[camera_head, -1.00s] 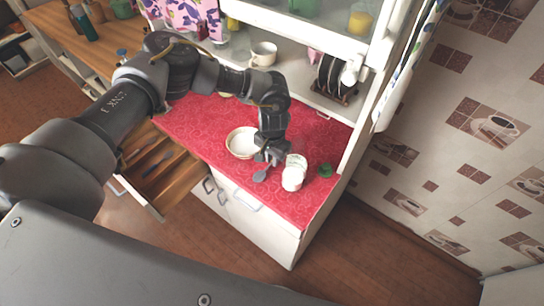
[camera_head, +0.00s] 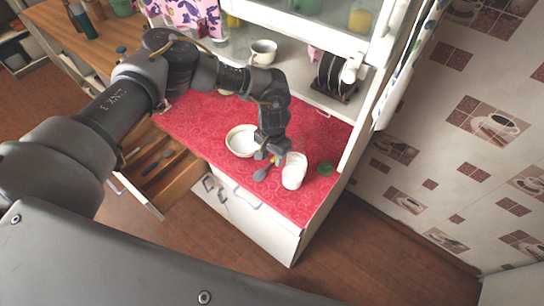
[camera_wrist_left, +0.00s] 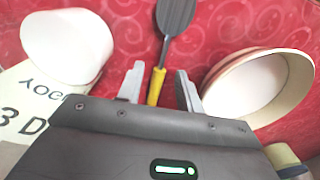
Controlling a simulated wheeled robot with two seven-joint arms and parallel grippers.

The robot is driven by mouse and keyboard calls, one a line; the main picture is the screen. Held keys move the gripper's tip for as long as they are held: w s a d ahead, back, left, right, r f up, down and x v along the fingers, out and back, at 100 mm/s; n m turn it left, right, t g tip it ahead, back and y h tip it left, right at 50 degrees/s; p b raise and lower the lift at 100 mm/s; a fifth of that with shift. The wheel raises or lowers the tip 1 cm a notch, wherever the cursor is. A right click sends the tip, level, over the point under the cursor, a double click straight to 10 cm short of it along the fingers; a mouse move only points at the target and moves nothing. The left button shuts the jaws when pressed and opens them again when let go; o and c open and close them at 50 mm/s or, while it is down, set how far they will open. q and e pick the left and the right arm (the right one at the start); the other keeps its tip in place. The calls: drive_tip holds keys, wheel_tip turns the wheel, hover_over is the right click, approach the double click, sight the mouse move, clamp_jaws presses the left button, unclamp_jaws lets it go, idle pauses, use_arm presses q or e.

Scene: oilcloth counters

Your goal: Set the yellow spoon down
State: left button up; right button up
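The yellow spoon has a dark grey head (camera_head: 261,174) and a yellow handle (camera_wrist_left: 156,86). It lies on the red patterned counter near its front edge, between the cream bowl and the white cup. My left gripper (camera_head: 269,163) is above the handle. In the left wrist view its two fingers (camera_wrist_left: 160,80) stand apart, one on each side of the handle, with a gap on both sides. The handle's end is hidden behind the gripper body. My right gripper is not in view.
The cream bowl (camera_head: 241,141) is left of the gripper; the white cup (camera_head: 294,171) is close on its right. A green item (camera_head: 325,169) lies farther right. An open drawer (camera_head: 158,171) with cutlery is at left. The counter's right front is free.

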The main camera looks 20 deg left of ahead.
sight(273, 160)
use_arm(q)
wheel_tip(273, 160, up, 12)
drive_tip(key=b, duration=0.3)
drive_tip(key=shift+f, duration=0.2)
